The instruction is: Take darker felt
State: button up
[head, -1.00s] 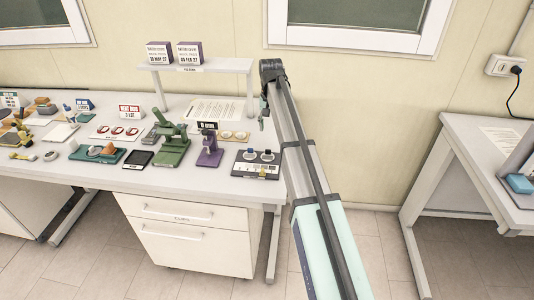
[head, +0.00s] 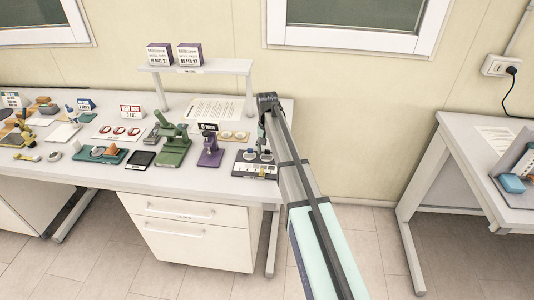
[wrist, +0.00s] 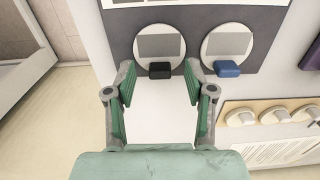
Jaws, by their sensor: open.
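A dark board (wrist: 188,15) holds two round white discs, each with a grey rectangle. The left disc (wrist: 146,38) has a black block at its edge (wrist: 160,70); the right disc (wrist: 222,38) has a blue block (wrist: 226,69). Both rectangles look a similar grey; I cannot tell which felt is darker. My gripper (wrist: 160,76) is open, its fingertips on either side of the black block, with no clear contact. In the head view my gripper (head: 263,136) is above the board (head: 254,171) at the table's right end, partly hiding it.
In the wrist view, a tan strip with several round pieces (wrist: 268,114) lies to the right. In the head view, a purple device (head: 211,150) and a green press (head: 174,148) stand left of the board. A raised shelf (head: 205,68) stands behind.

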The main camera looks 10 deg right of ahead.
jog(key=shift+f, duration=0.25)
jog(key=c, duration=0.8)
jog(key=shift+r, duration=0.1)
